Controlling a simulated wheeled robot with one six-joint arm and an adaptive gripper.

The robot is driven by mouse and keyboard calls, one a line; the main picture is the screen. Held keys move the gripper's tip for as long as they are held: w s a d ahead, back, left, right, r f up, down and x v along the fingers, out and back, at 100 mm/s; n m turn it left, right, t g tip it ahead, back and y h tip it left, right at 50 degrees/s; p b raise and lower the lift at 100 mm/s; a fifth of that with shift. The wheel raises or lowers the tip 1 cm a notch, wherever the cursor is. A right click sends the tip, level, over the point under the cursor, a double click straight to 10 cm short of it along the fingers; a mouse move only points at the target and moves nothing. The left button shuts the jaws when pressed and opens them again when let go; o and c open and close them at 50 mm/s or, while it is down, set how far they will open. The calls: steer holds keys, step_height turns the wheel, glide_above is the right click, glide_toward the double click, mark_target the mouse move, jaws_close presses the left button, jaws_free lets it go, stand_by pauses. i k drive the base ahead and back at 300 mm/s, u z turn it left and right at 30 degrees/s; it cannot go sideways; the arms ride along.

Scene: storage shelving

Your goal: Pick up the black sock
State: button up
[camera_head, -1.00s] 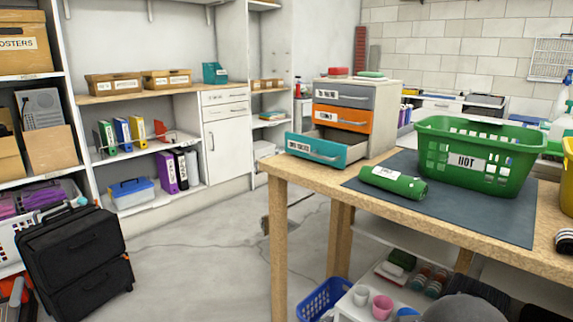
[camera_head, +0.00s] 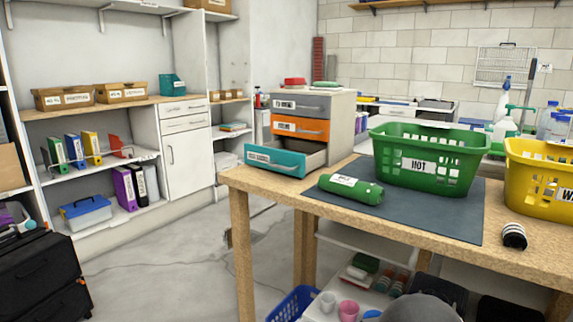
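A small rolled black bundle with white stripes, which looks like the black sock (camera_head: 514,235), lies on the wooden table (camera_head: 540,258) at the right. It is near the table's front edge, below the yellow basket and right of the dark mat. My gripper is not in view. A rounded grey shape at the bottom edge may be part of my arm, but I cannot tell.
A green basket (camera_head: 470,163) labelled HOT and a green roll (camera_head: 350,190) are on the dark mat (camera_head: 440,222). A yellow basket (camera_head: 525,190) stands at the right. The teal drawer (camera_head: 275,158) is pulled out. Open floor (camera_head: 165,265) lies left of the table.

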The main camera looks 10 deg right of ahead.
mark_target(513, 233)
steer(key=z, duration=3.35)
steer(key=k, duration=0.95)
steer(key=u, duration=1.85)
